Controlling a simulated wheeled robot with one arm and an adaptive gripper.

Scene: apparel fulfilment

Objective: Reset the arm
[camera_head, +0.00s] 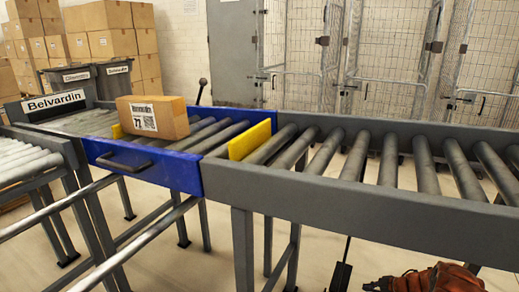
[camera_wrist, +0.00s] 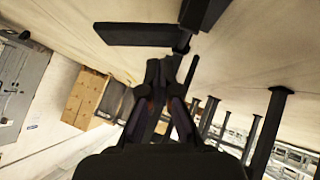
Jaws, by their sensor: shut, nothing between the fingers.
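My gripper (camera_wrist: 163,72) shows in the wrist view, its dark fingers drawn together at the tips with nothing between them. It points across a pale floor, apart from the conveyor and boxes.
A roller conveyor (camera_head: 340,187) crosses the head view. A labelled cardboard box (camera_head: 172,117) sits on its blue section (camera_head: 140,168) between yellow plates. A "Belvardin" sign (camera_head: 54,101) stands left. Wire cages (camera_head: 390,60) and stacked cartons (camera_head: 110,30) are behind. Floor shows beneath the conveyor.

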